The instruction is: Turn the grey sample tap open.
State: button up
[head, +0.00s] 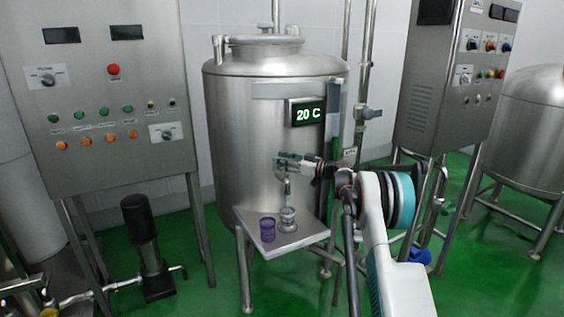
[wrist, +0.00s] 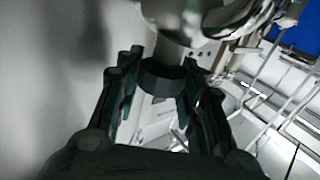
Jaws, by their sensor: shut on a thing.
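The grey sample tap sits on the front of the steel tank (head: 232,130), with its spout (head: 287,187) pointing down. In the head view my gripper (head: 284,161) reaches in from the right at the tap, covering most of its upper part. In the wrist view the fingers of my gripper (wrist: 160,88) stand on both sides of the tap's dark grey handle (wrist: 163,80) and are shut on it. A rounded steel body (wrist: 180,20) shows beyond the handle. How far the tap is turned cannot be told.
A shelf (head: 303,238) juts from the tank below the tap. A clear jar (head: 288,219) stands on it under the spout, with a purple jar (head: 267,229) to its left. The tank display (head: 308,113) reads 20 C. A control cabinet (head: 100,160) stands left.

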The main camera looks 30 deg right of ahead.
jog(key=shift+f+n+g+y+b, duration=0.1)
jog(key=shift+n+g+y+b, duration=0.55)
jog(key=shift+y, duration=0.25)
jog(key=shift+n+g+y+b, duration=1.05)
jog(key=shift+g+b, duration=0.2)
jog(key=shift+b, duration=0.2)
jog(key=o, duration=1.1)
jog(key=v, duration=1.2)
